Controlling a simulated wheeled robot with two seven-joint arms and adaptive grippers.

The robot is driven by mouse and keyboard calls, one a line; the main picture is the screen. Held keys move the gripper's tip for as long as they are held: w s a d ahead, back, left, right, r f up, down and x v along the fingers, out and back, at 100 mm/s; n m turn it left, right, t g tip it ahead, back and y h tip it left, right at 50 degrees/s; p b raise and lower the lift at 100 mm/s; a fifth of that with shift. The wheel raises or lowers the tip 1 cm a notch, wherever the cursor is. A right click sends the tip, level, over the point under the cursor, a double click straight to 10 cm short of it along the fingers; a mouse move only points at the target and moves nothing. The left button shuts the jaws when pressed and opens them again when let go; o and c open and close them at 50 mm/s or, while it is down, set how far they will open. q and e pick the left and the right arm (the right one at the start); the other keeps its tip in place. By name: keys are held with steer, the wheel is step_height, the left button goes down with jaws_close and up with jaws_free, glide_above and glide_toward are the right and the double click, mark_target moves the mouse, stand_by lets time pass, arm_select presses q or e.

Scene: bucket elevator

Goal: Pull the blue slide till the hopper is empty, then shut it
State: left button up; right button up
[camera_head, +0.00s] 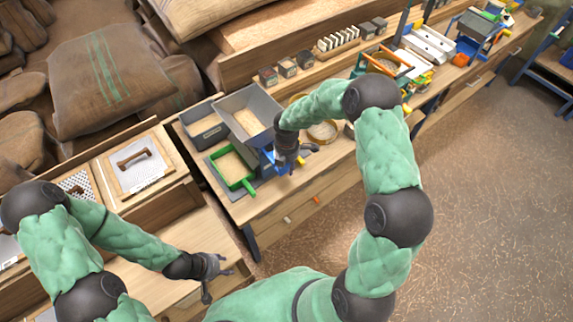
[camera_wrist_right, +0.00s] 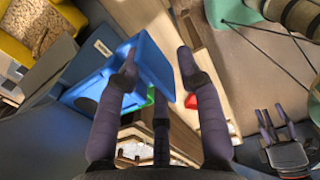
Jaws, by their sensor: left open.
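The grey hopper (camera_head: 236,100) stands on the bench in the head view, with pale grain in it. The blue slide (camera_head: 266,160) is at its front; in the right wrist view it shows as a blue plate (camera_wrist_right: 158,65). My right gripper (camera_head: 300,155) is at the slide. In the right wrist view its fingers (camera_wrist_right: 158,62) are apart, with the blue plate's end between or just beyond them; contact cannot be told. My left gripper (camera_head: 217,278) is open and empty, low at the front; it also shows in the right wrist view (camera_wrist_right: 270,125).
A green-rimmed tray (camera_head: 250,185) with grain sits beside the slide. A dark grey bin (camera_head: 205,130) stands left of the hopper. A round sieve (camera_head: 323,131) lies right of my right gripper. The wooden counter (camera_head: 195,235) at front left is largely clear.

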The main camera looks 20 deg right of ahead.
step_height(320, 180, up, 12)
stand_by(0.6)
